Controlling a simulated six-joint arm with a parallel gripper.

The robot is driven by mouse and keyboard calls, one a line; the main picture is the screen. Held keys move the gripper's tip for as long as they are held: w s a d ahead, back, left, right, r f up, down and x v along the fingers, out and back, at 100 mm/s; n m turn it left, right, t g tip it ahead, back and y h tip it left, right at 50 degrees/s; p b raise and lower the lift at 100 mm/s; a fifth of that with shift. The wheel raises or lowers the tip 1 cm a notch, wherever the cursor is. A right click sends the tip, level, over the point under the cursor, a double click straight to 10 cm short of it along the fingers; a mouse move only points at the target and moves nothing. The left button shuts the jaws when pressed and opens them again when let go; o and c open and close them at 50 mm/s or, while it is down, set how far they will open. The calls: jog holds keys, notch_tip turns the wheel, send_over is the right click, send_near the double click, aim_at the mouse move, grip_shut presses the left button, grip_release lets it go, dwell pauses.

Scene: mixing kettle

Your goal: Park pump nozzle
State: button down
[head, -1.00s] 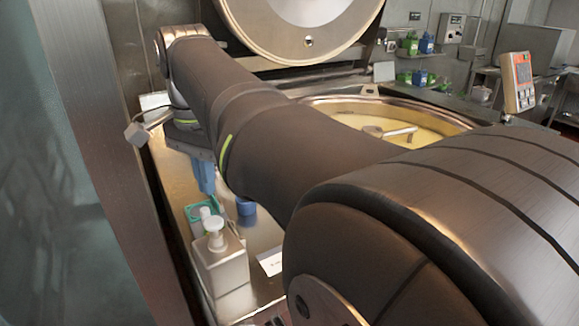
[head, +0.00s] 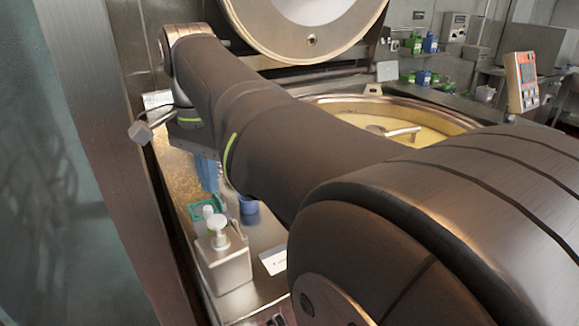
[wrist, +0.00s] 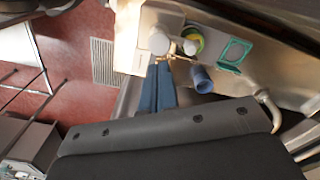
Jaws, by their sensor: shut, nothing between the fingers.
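A pump bottle (head: 225,262) with a pale square body and a white pump nozzle (head: 217,223) stands upright on the metal ledge. In the wrist view its round pump head (wrist: 159,42) shows from above. My gripper (head: 207,188) points down behind the bottle in the head view, partly hidden by my arm. In the wrist view my gripper (wrist: 161,66) has its blue fingers together and empty, with the tips close to the pump head. I cannot tell whether they touch it. The exact direction of the spout is unclear.
A blue cup (wrist: 202,78) and a green square frame (wrist: 236,54) are close to the fingers. A second white cap (wrist: 193,32) is beside the pump head. The large kettle (head: 455,113) with its raised lid (head: 250,45) is to the right. A white card (head: 273,261) lies by the bottle.

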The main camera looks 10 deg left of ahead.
aim_at(207, 207)
jog(key=c, duration=1.6)
grip_release()
jog(key=shift+o, duration=1.2)
jog(key=shift+w+a+f+m, duration=0.15)
jog(key=shift+w+a+m, duration=0.1)
jog(key=shift+m, duration=0.55)
jog(key=w+a+m, duration=0.1)
jog(key=m, duration=0.2)
jog(key=w+a+f+m, duration=0.1)
jog(key=m, duration=0.3)
jog(key=w+a+f+m, duration=0.1)
jog(key=m, duration=0.2)
jog(key=shift+w+a+f, duration=0.15)
jog(key=shift+a, duration=0.1)
jog(key=shift+f, duration=4.15)
